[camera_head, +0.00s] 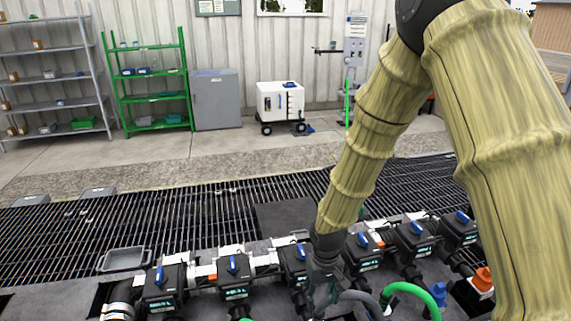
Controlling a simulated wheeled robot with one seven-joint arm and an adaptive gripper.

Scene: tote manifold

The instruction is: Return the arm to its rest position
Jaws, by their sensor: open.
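My arm, in a yellowish padded sleeve, comes in from the upper right and bends down toward the manifold. My gripper (318,284) is at the arm's lower end, pointing down among the dark valve boxes and hoses. It is open, and I see nothing held in it. It overlaps the front of a valve box with a blue handle (301,251) in the picture. I cannot tell whether it touches the box or a hose. The fingertips are small and partly lost against the dark parts behind them.
Several valve boxes (163,287) line the manifold. A green hose (412,292), a grey hose (358,298) and an orange fitting (483,279) lie right of my gripper. A grey tray (123,259) sits at left. Beyond the black grating (150,222) stand a white wheeled cart (281,103) and shelves (150,84).

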